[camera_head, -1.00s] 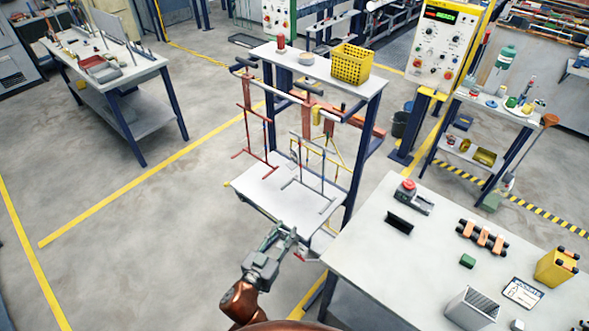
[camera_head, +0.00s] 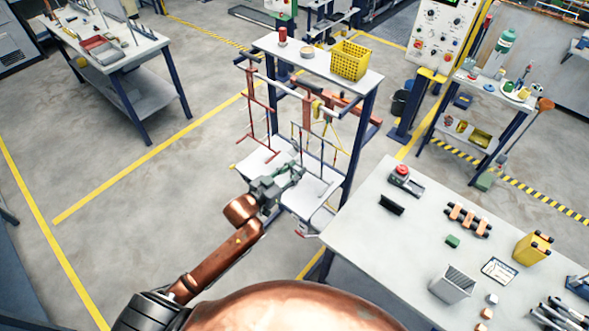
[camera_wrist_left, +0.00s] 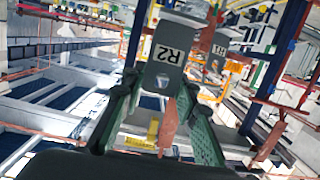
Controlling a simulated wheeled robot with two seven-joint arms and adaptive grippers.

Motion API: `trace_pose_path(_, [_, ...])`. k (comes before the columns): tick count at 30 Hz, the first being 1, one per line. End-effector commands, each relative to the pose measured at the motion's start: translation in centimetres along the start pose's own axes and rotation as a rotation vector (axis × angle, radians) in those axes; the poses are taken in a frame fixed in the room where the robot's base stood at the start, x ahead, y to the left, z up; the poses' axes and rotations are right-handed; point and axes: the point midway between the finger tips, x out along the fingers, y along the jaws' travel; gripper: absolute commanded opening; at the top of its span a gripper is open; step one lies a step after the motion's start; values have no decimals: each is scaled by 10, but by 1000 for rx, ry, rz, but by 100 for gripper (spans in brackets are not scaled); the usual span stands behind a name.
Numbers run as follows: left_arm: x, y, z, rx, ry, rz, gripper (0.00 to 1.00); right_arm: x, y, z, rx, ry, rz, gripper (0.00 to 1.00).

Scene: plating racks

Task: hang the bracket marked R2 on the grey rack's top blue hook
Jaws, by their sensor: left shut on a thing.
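The grey bracket marked R2 (camera_wrist_left: 163,62) is between the green fingers of my left gripper (camera_wrist_left: 160,85) in the left wrist view. The gripper is shut on it and the label faces the camera. In the head view my left gripper (camera_head: 292,177) is low at the front of the plating stand, and the bracket is too small to make out there. The grey rack (camera_head: 322,150) appears to hang from the stand, right of a red rack (camera_head: 250,115). I cannot make out the top blue hook. My right gripper is not in view.
The stand's top shelf (camera_head: 300,55) holds a yellow basket (camera_head: 349,61) and a red can. Its lower shelf (camera_head: 308,195) lies beneath the racks. A worktable (camera_head: 375,235) with loose parts stands close on the right. The floor at left is open. Another labelled grey part (camera_wrist_left: 219,47) shows beyond R2.

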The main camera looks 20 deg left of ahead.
Motion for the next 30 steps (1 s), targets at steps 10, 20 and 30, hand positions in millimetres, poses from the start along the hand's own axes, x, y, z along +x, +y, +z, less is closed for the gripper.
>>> trace_pose_path(10, [18, 0, -4, 2, 2, 0, 0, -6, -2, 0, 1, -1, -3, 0])
trace_pose_path(20, [50, 0, -7, 2, 2, 0, 0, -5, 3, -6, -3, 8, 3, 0])
trace_pose_path(30, [79, 0, -10, 1, 1, 0, 0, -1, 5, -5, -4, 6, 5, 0])
